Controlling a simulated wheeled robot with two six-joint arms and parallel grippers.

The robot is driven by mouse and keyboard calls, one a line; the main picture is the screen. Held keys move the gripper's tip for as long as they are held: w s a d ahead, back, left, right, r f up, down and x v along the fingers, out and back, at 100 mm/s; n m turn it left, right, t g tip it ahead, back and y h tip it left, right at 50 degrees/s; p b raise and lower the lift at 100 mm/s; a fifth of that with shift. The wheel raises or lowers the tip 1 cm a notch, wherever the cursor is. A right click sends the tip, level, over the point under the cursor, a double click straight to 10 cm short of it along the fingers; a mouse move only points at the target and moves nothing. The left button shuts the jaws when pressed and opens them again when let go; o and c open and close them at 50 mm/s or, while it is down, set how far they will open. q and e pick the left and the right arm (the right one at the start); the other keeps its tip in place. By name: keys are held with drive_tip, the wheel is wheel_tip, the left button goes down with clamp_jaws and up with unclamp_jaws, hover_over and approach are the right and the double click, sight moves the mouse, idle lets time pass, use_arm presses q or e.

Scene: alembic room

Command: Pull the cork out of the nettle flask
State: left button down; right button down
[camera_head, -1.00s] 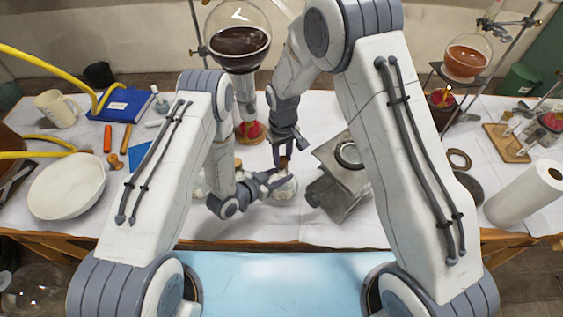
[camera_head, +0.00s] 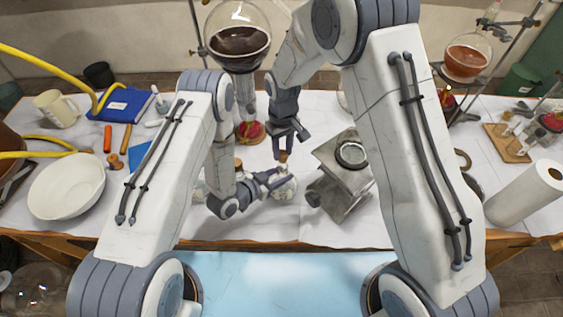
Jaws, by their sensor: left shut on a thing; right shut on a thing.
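The nettle flask (camera_head: 287,190) is a small round pale glass flask near the front middle of the table. My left gripper (camera_head: 277,183) is shut on it from the left, hiding part of its body. A brown cork (camera_head: 283,157) shows above the flask. My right gripper (camera_head: 284,150) comes down from above and is shut on the cork. Whether the cork's lower end is still inside the neck is too small to tell.
A grey metal box stand (camera_head: 345,180) stands close on the right. Behind is a large flask of dark liquid (camera_head: 238,42) over a burner (camera_head: 250,132). A white bowl (camera_head: 66,186) lies left, a paper roll (camera_head: 525,194) right. Another corked vessel is partly hidden behind my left arm.

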drive_tip(key=shift+r, duration=0.35)
use_arm(q)
drive_tip(key=shift+c, duration=1.8)
unclamp_jaws()
